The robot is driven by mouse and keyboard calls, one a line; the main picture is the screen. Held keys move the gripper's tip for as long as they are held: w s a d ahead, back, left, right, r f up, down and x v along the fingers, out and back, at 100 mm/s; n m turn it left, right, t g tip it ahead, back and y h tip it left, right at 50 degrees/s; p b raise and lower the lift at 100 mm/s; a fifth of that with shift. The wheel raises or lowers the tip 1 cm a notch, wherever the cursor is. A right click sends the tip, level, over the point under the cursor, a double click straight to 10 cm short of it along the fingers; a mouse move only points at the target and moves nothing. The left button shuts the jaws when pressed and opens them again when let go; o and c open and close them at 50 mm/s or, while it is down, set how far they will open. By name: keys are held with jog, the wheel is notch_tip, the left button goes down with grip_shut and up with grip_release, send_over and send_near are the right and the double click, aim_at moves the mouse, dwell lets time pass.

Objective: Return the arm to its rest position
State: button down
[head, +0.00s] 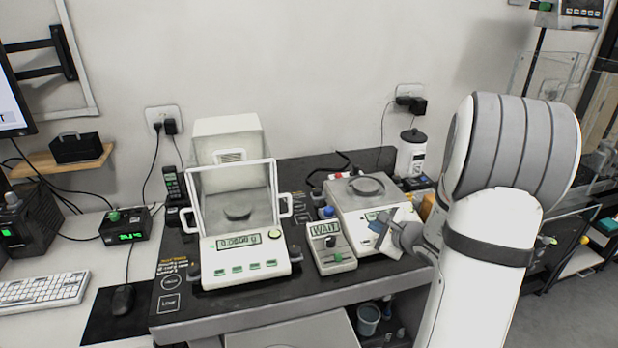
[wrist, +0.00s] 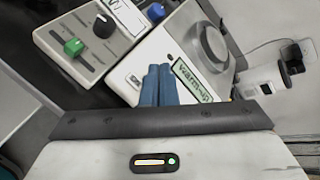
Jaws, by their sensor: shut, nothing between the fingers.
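My gripper (head: 381,228) is in front of the right-hand balance (head: 350,200) in the head view, at the end of my white and grey arm. In the wrist view its two blue fingers (wrist: 158,86) are together with nothing between them. They overlap the front of the balance, beside its display (wrist: 193,82), which reads "Warm-up". I cannot tell whether they touch it.
A control box (head: 331,248) reading "WAIT" stands just left of my gripper. An enclosed balance (head: 240,262) reading about 0.0000 g stands further left on the dark table (head: 312,298). A white canister (head: 411,153) stands behind. A keyboard (head: 42,290) lies far left.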

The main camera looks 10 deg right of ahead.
jog(key=s+a+r+n+g+y, duration=0.25)
jog(key=s+a+n, duration=0.35)
jog(key=a, duration=0.4)
jog(key=s+a+r+n+g+y, duration=0.2)
jog(key=s+a+r+n+g, duration=0.25)
jog(key=a+n, duration=0.45)
jog(key=s+n+g+h, duration=0.1)
jog(key=s+n+h, duration=0.2)
jog(key=s, duration=0.4)
jog(key=s+d+r+n+g+h, duration=0.1)
jog(key=s+n+h, duration=0.3)
jog(key=s+n, duration=0.2)
jog(key=shift+s+d+r+g+p, duration=0.3)
jog(key=shift+s+p, duration=0.05)
jog(key=shift+s, duration=0.1)
